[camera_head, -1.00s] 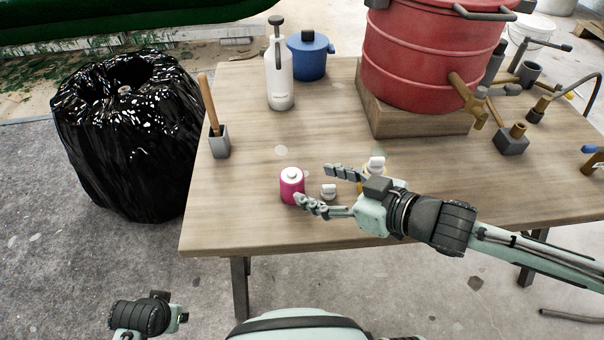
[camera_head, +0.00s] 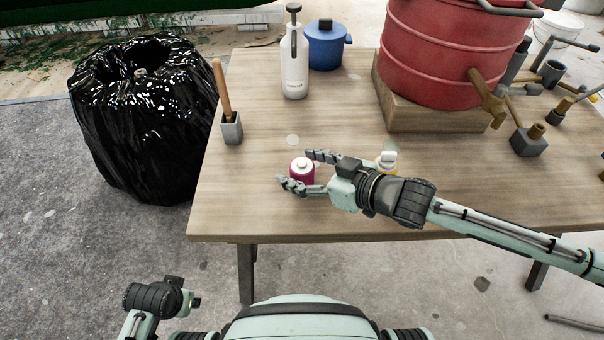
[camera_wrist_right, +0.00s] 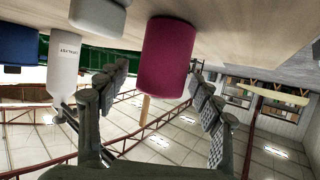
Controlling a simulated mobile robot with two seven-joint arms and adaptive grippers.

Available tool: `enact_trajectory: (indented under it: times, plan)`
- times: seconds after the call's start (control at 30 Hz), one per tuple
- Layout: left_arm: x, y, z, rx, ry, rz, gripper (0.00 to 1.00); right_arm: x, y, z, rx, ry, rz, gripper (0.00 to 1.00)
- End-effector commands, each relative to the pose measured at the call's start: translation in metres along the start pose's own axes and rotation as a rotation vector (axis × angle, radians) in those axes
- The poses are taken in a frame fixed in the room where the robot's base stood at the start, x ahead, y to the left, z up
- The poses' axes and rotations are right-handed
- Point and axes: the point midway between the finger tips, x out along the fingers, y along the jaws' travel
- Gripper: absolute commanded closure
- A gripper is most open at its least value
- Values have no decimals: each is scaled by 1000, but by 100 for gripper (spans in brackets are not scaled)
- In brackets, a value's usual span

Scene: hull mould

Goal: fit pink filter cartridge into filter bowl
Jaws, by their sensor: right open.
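The pink filter cartridge (camera_head: 301,171) stands upright on the wooden table, with a white cap showing on top. In the right wrist view, which looks upside down, the cartridge (camera_wrist_right: 167,57) lies across the gap between the fingertips. My right gripper (camera_head: 300,170) is open, its two fingers on either side of the cartridge; I cannot tell whether they touch it. A small white-topped, yellow-based item (camera_head: 387,160) is partly hidden behind my right wrist. I cannot pick out the filter bowl with certainty. Of my left arm only the wrist area (camera_head: 155,298) shows, low at left; its fingers cannot be made out.
A white pump bottle (camera_head: 294,65), blue pot (camera_head: 325,47) and brush holder (camera_head: 231,130) stand behind and left. The front left tabletop is clear.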

Motion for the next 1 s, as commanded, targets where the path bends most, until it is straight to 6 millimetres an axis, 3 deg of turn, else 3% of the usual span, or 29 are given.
enact_trajectory:
  times: [0.07,0.53,0.83,1.0]
  plan:
    - [0,0,0,0,0,0,70,0,0,0,0,0,0,34]
    - [0,0,0,0,0,0,70,0,0,-1,0,2,0,91]
    - [-1,0,0,0,1,0,70,-2,0,-4,-1,3,0,91]
    - [-1,0,-1,-1,3,2,70,-8,0,-19,-1,4,0,91]
